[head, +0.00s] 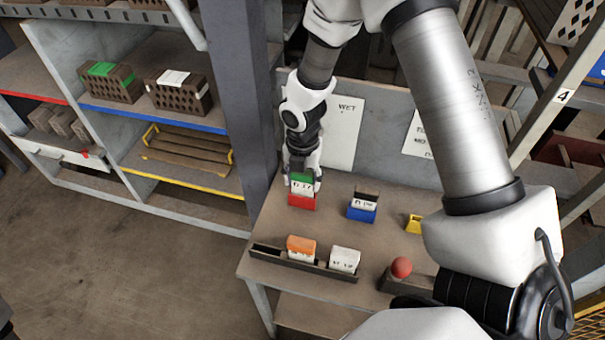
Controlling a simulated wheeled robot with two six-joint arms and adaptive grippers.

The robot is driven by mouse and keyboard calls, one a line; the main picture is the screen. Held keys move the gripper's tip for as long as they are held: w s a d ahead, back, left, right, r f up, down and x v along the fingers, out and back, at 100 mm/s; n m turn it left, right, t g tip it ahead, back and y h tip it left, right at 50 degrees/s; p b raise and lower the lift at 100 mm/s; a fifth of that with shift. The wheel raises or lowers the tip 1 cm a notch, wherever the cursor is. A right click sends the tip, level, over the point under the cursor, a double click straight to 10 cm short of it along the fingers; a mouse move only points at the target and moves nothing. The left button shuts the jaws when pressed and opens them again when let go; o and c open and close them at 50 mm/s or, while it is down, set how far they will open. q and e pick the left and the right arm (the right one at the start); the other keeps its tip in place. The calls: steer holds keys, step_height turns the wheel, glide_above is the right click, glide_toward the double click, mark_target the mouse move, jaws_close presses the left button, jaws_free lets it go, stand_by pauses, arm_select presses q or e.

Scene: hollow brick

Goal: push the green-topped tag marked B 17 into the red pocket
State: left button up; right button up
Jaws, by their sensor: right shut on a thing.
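The green-topped tag (301,188) stands upright at the red pocket (302,203) on the bench, its lower part hidden behind the pocket's front. The lettering on it is small; I make out what looks like "17". My right gripper (303,178) reaches down from above and is shut on the tag's green top. The red pocket stands at the back left of the bench. I cannot tell how deep the tag sits. My left gripper is not in view.
A blue pocket (362,214) with a tag in it stands to the right, and a yellow pocket (413,224) farther right. A dark rack (268,250) in front holds an orange-topped tag (301,247) and a white tag (345,260). A red ball-shaped knob (401,267) is nearby.

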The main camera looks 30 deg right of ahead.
steer(key=shift+f+b, duration=0.45)
steer(key=shift+f, duration=0.4)
steer(key=o, duration=1.2)
steer(key=shift+o, duration=0.2)
steer(key=shift+r, duration=0.1)
step_height(320, 180, up, 12)
